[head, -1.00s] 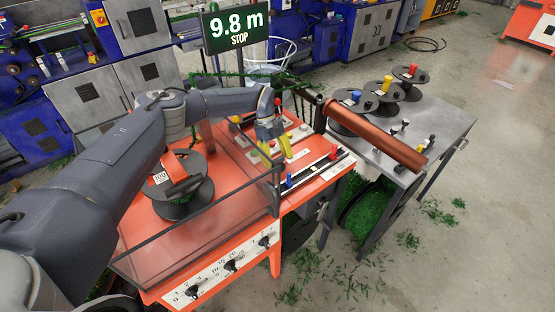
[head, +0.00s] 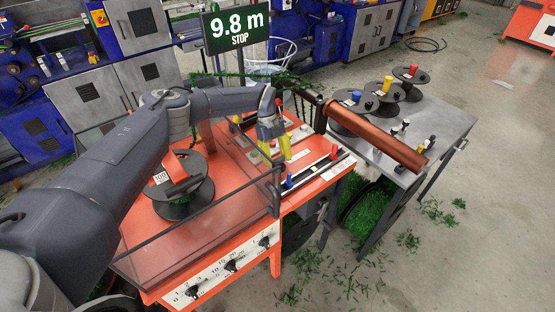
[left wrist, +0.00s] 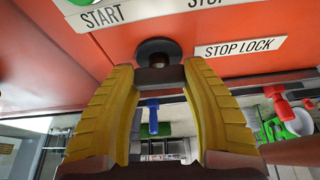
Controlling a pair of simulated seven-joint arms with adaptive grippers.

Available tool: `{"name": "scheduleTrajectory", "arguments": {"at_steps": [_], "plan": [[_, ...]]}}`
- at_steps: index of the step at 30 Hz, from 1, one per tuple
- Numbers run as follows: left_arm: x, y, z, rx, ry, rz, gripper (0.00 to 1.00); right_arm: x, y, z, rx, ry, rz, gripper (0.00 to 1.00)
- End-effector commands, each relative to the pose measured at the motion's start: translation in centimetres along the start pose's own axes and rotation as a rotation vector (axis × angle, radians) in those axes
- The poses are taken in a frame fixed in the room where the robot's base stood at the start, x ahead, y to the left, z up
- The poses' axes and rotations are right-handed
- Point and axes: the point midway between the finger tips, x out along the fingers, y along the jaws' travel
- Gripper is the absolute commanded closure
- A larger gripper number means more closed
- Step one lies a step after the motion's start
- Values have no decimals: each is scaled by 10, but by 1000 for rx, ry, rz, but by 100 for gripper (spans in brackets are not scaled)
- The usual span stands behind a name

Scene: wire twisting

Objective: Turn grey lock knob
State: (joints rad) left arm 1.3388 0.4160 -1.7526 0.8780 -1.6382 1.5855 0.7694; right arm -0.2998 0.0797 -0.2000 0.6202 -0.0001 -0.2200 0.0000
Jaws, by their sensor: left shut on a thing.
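The lock knob (left wrist: 158,48) is dark grey with a round base. It sits on the orange panel beside the "STOP LOCK" label (left wrist: 239,47) in the left wrist view. My left gripper (left wrist: 158,74) has its yellow fingers shut on the knob's bar, one tip at each end. In the head view my left gripper (head: 280,156) reaches down to the orange control panel, and its fingers and wrist hide the knob there. My right gripper is in neither view.
A clear guard (head: 205,232) with a dark frame stands in front of a black spool (head: 183,205). A copper-coloured roller (head: 375,135) lies to the right. Several spools stand on the grey table (head: 440,125).

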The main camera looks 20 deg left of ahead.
Motion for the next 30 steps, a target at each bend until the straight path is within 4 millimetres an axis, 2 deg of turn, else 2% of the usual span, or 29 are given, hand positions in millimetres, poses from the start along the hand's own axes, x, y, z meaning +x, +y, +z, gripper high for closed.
{"name": "scheduleTrajectory", "arguments": {"at_steps": [30], "plan": [[6,1,-6,857,15,358,81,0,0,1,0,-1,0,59]]}}
